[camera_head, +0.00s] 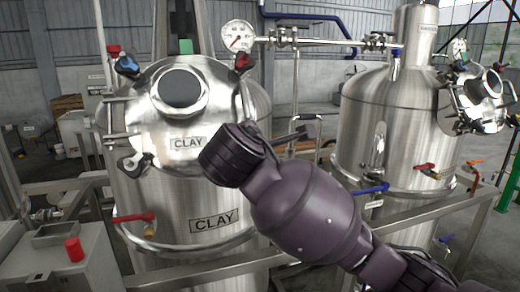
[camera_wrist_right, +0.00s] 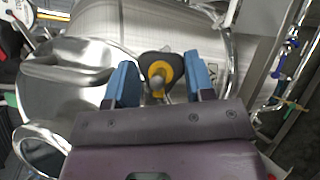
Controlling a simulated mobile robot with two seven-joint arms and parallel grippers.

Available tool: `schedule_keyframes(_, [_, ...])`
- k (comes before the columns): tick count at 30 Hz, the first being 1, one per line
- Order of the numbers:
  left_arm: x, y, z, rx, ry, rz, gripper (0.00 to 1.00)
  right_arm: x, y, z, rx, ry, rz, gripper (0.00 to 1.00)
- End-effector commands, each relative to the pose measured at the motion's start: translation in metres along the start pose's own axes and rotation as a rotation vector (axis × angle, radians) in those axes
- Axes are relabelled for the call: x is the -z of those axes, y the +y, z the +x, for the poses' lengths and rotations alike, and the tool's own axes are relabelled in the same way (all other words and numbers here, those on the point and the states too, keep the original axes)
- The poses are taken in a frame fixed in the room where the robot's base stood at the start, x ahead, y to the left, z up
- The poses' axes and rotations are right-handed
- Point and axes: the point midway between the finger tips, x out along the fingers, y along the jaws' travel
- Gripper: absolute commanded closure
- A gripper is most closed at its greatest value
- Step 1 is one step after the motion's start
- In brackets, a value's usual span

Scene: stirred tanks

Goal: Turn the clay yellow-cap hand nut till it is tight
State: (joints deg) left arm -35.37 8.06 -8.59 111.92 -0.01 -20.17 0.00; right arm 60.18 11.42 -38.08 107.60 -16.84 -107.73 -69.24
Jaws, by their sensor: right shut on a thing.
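The clay yellow-cap hand nut (camera_wrist_right: 161,70) is a dark nut with a yellow ring around a metal stud. In the right wrist view it sits between the blue fingers of my right gripper (camera_wrist_right: 160,64), which is shut on it. In the head view my right arm reaches to the lower right of the lid of the tank labelled CLAY (camera_head: 216,218), and my wrist hides the nut there. The round steel lid (camera_head: 150,105) lies against the tank. My left gripper is in neither view.
Other hand nuts on the lid have a blue cap (camera_head: 128,64), a red cap (camera_head: 243,62) and dark wings (camera_head: 133,165). A red-handled valve (camera_head: 134,217) and a steel rail (camera_head: 440,222) are in front. A second tank (camera_head: 385,125) stands right.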

Motion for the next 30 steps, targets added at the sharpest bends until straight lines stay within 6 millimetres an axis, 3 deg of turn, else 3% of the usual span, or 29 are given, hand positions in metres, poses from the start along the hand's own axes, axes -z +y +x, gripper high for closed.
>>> schedule_keyframes(15, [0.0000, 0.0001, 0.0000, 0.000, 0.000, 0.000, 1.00, 0.0011, 0.0011, -0.0001, 0.231, 0.003, 0.365, 0.75])
schedule_keyframes(30, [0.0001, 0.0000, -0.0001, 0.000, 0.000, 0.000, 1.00, -0.0004, 0.0018, 0.0003, 0.311, 0.000, 0.494, 0.75])
